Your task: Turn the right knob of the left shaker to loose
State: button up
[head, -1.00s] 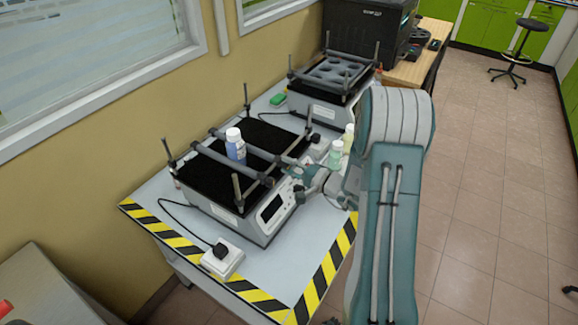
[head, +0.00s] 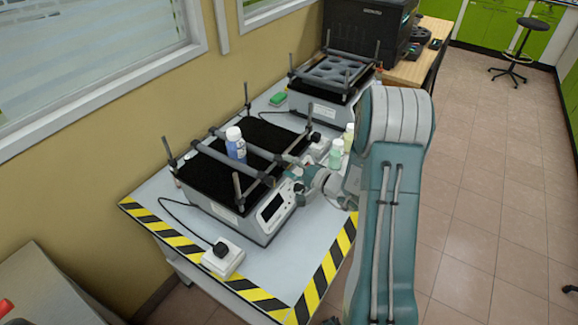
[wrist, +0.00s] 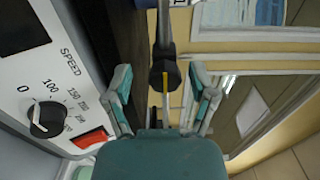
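The left shaker (head: 240,215) is the nearer one, with a black platform, upright posts and clamp bars. A blue-labelled bottle (head: 236,148) stands between its bars. My gripper (head: 295,174) is at the shaker's right front edge, by the bar ends. In the wrist view my gripper (wrist: 162,85) is open, one finger on each side. A black knob (wrist: 166,75) on a bar lies in line with the gap between the fingers, with space visible on both sides. I cannot tell its depth relative to the fingertips. In the head view the wrist partly hides this area.
The shaker's panel has a SPEED dial (wrist: 47,118) and a red switch (wrist: 89,138), close to the left finger. Small bottles (head: 335,154) stand right of the shaker. A second shaker (head: 328,105) is behind. A white socket box (head: 222,258) sits at the front.

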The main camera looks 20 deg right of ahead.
jog(key=v, duration=1.2)
dwell(0.3)
jog(key=s+a+r+n+g, duration=0.4)
jog(key=a+r+g, duration=0.15)
jog(key=a, duration=0.35)
jog(key=s+a+r+n+g, duration=0.45)
jog(key=a+g, duration=0.25)
jog(key=a, duration=0.2)
jog(key=s+r+n+t+h, duration=0.2)
jog(key=s+r+t+h, duration=0.1)
jog(key=s+r+h, duration=0.4)
jog(key=s+h, duration=0.2)
jog(key=h, duration=0.1)
jog(key=shift+s+d+r+n, duration=0.15)
jog(key=shift+s+r+n, duration=0.2)
jog(key=shift+s, duration=0.05)
